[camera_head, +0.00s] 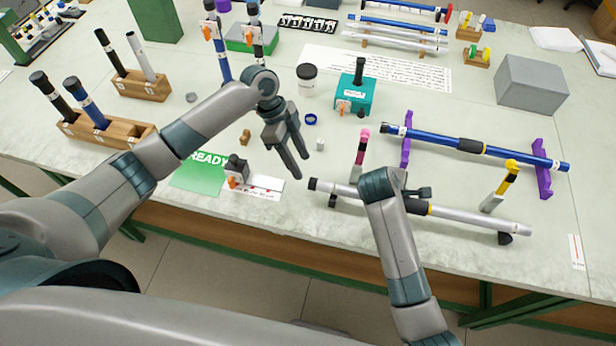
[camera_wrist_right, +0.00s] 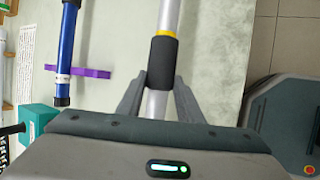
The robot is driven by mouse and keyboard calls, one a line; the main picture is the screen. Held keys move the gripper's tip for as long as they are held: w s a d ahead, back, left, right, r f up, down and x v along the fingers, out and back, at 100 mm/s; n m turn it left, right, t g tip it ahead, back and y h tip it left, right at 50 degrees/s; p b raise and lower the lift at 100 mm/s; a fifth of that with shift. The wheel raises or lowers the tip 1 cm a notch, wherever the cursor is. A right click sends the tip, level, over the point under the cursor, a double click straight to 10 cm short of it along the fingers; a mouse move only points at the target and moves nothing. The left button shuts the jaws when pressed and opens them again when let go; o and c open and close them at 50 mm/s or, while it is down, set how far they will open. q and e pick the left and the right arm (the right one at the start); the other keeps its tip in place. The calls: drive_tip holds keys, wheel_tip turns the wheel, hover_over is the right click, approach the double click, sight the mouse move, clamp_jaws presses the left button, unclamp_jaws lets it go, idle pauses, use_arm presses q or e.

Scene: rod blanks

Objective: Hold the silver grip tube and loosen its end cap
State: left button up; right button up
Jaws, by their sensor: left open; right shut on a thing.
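The silver grip tube (camera_head: 470,220) lies near the front edge of the table on small black supports. It has a black sleeve (camera_wrist_right: 163,62) with a yellow ring near its middle. Its black end cap (camera_head: 313,184) is at the left end in the head view. My right gripper (camera_wrist_right: 160,90) is shut on the tube at the black sleeve, with a finger on each side; its wrist hides part of the tube in the head view. My left gripper (camera_head: 298,165) is open and empty, above the table just left of the end cap and apart from it.
A blue tube (camera_head: 485,148) rests on purple stands (camera_head: 543,170) behind the silver one. Pink-topped (camera_head: 361,145) and yellow-topped (camera_head: 500,185) upright pieces stand close behind the silver tube. A teal box (camera_head: 355,95), a white jar (camera_head: 307,80) and a green READY mat (camera_head: 197,175) are nearby.

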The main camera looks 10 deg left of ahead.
sight(313, 184)
use_arm(q)
drive_tip(key=x, duration=0.7)
drive_tip(key=shift+f, duration=0.2)
drive_tip(key=c, duration=1.1)
